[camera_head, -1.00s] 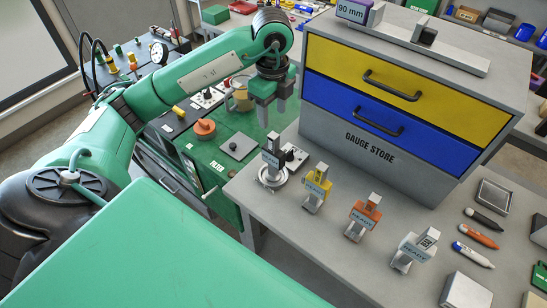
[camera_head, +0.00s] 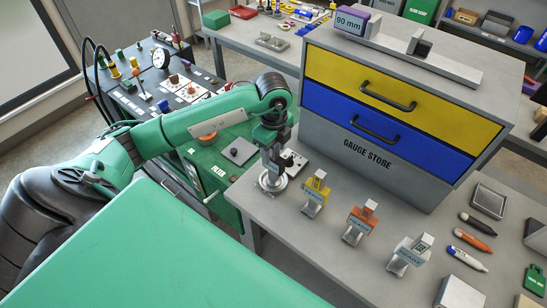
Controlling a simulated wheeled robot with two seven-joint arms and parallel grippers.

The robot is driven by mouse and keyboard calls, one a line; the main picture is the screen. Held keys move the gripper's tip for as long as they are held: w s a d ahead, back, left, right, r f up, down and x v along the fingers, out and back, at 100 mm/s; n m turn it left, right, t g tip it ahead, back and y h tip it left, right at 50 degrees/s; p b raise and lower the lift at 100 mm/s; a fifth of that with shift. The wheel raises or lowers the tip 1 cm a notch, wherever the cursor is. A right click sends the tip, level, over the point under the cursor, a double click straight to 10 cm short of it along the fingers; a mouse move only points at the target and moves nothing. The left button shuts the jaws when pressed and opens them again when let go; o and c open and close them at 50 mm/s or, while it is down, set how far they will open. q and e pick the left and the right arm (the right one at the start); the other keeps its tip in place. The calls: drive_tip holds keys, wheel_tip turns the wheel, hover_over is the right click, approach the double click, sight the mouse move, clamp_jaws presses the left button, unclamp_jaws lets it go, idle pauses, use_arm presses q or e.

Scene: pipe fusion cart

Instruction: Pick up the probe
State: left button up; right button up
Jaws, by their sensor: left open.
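Several small upright block-like devices stand in a row on the grey table: a grey one (camera_head: 270,165) on a round metal base (camera_head: 272,184), a yellow one (camera_head: 315,193), an orange one (camera_head: 359,223) and a white one (camera_head: 409,254). The orange and white ones carry "READY" labels. I cannot tell for certain which is the probe. My left gripper (camera_head: 272,150) is open and points down over the grey device, whose top it partly hides. I cannot tell whether the fingers touch it. My right gripper is out of view.
The gauge store cabinet (camera_head: 372,155), with yellow and blue drawers, stands close behind the row. Markers (camera_head: 470,240) and a shallow grey tray (camera_head: 489,200) lie to the right. A green cart (camera_head: 215,170) with controls stands left of the grey table (camera_head: 300,236).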

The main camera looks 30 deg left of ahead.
use_arm(q)
drive_tip(key=shift+f, duration=0.25)
clamp_jaws()
drive_tip(key=shift+r, duration=0.1)
